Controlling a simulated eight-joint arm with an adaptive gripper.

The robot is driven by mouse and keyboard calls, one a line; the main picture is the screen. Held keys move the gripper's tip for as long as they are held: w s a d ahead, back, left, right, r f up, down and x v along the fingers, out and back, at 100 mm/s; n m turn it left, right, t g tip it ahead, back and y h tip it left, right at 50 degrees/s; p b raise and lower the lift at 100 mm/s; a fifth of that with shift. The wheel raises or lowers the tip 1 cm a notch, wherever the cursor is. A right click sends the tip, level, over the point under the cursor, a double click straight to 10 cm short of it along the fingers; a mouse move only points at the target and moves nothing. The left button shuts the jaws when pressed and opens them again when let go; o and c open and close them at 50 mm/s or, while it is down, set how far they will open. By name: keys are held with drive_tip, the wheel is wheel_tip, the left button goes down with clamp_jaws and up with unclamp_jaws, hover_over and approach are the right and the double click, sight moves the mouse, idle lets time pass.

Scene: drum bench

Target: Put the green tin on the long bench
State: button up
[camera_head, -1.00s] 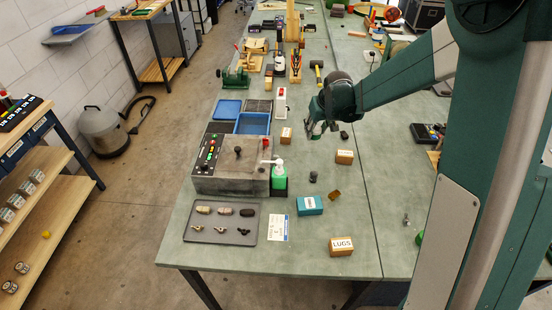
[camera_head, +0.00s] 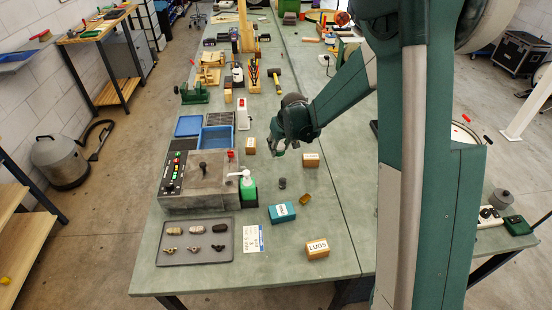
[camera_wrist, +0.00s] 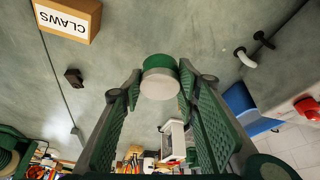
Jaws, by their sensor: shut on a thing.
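My gripper (camera_wrist: 160,90) is shut on the green tin (camera_wrist: 160,68), a short round tin with a green part and a pale part, held between the fingertips. In the head view my gripper (camera_head: 280,150) is over the long bench (camera_head: 205,262), between two small labelled wooden boxes. The tin is too small and too covered there to make out well. I cannot tell whether it touches the bench top or hangs just above it.
A CLAWS box (camera_wrist: 68,18) lies near my gripper. A grey control box (camera_head: 205,178) and a tray (camera_head: 190,255) fill the left. Bare bench surrounds the small boxes.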

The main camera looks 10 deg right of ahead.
drive_tip(key=shift+f, duration=0.95)
drive_tip(key=shift+f, duration=1.85)
drive_tip(key=shift+f+b, duration=0.2)
drive_tip(key=shift+b, duration=0.2)
drive_tip(key=o, duration=0.9)
drive_tip(key=shift+r, duration=0.2)
drive_tip(key=shift+p+v, duration=0.7)
drive_tip(key=shift+v, duration=5.3)
